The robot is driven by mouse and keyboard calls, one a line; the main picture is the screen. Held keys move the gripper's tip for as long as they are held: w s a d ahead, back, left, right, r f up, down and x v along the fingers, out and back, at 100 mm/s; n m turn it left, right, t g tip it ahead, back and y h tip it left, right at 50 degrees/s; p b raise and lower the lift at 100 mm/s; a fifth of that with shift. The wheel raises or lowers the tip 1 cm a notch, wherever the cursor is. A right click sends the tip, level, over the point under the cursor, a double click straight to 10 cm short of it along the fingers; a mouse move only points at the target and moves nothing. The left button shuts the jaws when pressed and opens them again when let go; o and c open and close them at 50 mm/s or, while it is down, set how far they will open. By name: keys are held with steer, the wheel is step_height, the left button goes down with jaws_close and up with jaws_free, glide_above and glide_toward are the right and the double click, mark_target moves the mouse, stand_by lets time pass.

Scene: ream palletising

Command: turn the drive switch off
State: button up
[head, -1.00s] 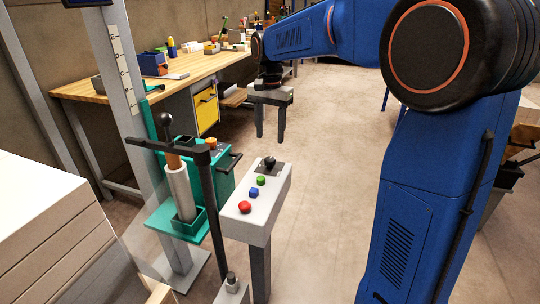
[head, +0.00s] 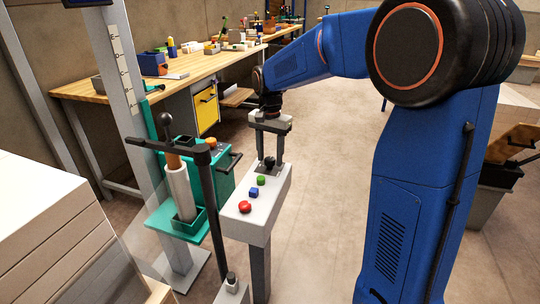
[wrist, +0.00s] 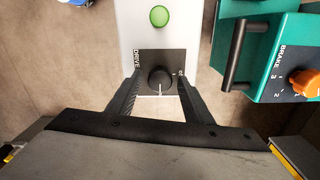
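The drive switch is a black round knob (wrist: 160,79) on a dark plate marked DRIVE, at the end of a pale control box (head: 257,209). A light pointer line on the knob points toward the bottom of the wrist view. My gripper (head: 269,154) is over that end of the box, fingers pointing down. In the wrist view my gripper (wrist: 158,84) is open, one finger on each side of the knob, with a visible gap on both sides.
A green button (head: 261,180), a blue button (head: 253,192) and a red button (head: 244,207) sit on the same box. A teal brake box (wrist: 285,62) with an orange knob (wrist: 305,82) stands close by. A black post (head: 212,200) rises in front.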

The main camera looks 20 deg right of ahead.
steer(key=c, duration=0.8)
steer(key=shift+n, duration=0.4)
steer(key=n, duration=1.3)
steer(key=shift+r+n, duration=0.1)
steer(key=shift+n, duration=1.9)
